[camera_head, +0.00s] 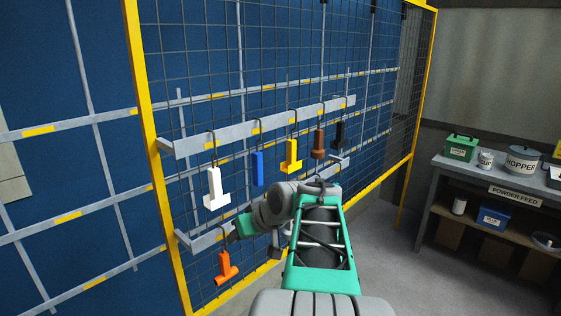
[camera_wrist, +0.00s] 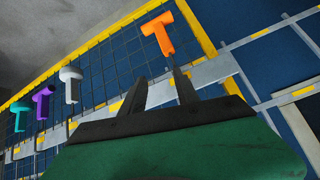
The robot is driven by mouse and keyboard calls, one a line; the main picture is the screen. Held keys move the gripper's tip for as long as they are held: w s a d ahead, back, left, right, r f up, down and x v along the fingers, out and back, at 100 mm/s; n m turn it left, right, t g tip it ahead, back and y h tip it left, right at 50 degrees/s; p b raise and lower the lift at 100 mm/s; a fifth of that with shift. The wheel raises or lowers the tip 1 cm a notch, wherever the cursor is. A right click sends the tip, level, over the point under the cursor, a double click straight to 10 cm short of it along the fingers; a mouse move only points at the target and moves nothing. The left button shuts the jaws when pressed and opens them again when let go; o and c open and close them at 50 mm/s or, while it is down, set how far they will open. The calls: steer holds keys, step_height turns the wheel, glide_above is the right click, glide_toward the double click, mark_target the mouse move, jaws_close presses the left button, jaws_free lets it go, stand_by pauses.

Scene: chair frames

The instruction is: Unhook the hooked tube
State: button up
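Hooked pieces hang on the wire-mesh panel; I cannot tell which one the task calls the hooked tube. On the upper rail (camera_head: 250,127) are a white piece (camera_head: 214,188), a straight blue tube (camera_head: 258,169), a yellow piece (camera_head: 291,157), a brown piece (camera_head: 318,145) and a black piece (camera_head: 339,135). An orange T-shaped piece (camera_head: 226,268) hangs from the lower rail (camera_head: 205,240). In the wrist view, the orange piece (camera_wrist: 158,34) shows just beyond my gripper (camera_wrist: 160,85). Its two dark fingers are apart, with nothing visibly held. My arm hides part of the lower rail.
In the wrist view, grey-white (camera_wrist: 71,84), purple (camera_wrist: 43,101) and teal (camera_wrist: 20,114) pieces hang in a row left of the fingers. A yellow post (camera_head: 160,160) edges the mesh. A bench (camera_head: 492,185) with containers stands at the right; floor between is clear.

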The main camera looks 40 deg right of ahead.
steer(key=d+r+n+t, duration=0.1)
steer(key=d+r+t, duration=0.3)
steer(key=d+r, duration=0.55)
steer(key=n+t, duration=0.2)
steer(key=t, duration=0.1)
glide_toward(261, 166)
steer(key=w+p, duration=0.1)
steer(key=w, duration=0.1)
steer(key=shift+w+y, duration=0.3)
steer(key=shift+w, duration=0.05)
steer(key=x, duration=0.6)
steer(key=shift+w+f, duration=0.25)
steer(key=shift+w, duration=0.1)
steer(key=shift+s, duration=0.1)
jaws_close()
